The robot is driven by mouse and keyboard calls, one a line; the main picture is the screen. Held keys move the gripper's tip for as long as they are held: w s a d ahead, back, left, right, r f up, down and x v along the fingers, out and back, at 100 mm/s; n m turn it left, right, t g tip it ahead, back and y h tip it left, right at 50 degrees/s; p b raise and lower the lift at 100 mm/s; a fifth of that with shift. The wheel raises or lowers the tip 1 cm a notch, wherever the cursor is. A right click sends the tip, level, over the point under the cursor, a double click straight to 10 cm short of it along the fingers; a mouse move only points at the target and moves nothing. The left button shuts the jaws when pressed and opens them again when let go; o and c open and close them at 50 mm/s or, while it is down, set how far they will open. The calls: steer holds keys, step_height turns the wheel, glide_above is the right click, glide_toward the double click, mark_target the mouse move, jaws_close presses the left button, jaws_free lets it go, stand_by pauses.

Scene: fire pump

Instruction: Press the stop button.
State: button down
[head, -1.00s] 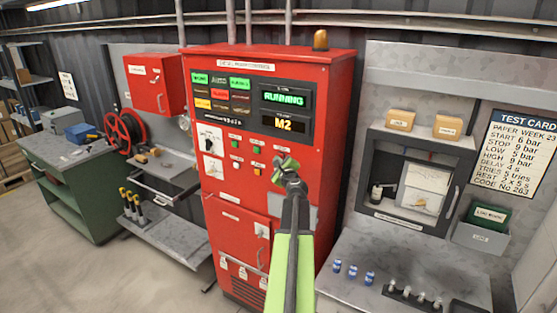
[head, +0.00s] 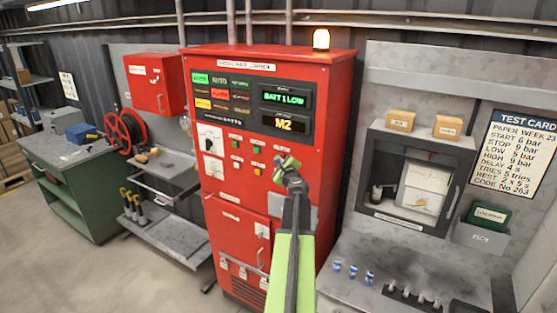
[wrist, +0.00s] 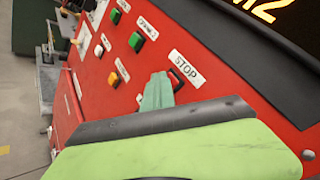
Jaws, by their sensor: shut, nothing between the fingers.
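The red pump controller cabinet (head: 228,205) stands in the middle of the head view. In the wrist view the STOP label (wrist: 186,68) is on its red face, beside a dark square frame (wrist: 177,82). The face of the stop button is mostly hidden behind my fingers. My gripper (head: 287,165) is shut and empty, in front of the right part of the button rows. In the wrist view its green fingertips (wrist: 160,88) overlap the lower left of the dark frame. I cannot tell whether they touch the button.
Green buttons (wrist: 137,40) and an orange button (wrist: 113,79) sit close to the fingers. The upper display (head: 285,98) reads "BATT 1 LOW", the lower one (head: 284,123) "M2". An amber beacon (head: 321,39) is lit on top. A grey bench (head: 350,295) stands at right.

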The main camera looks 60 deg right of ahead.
steer(key=shift+a, duration=0.9)
steer(key=a, duration=0.5)
stand_by(0.5)
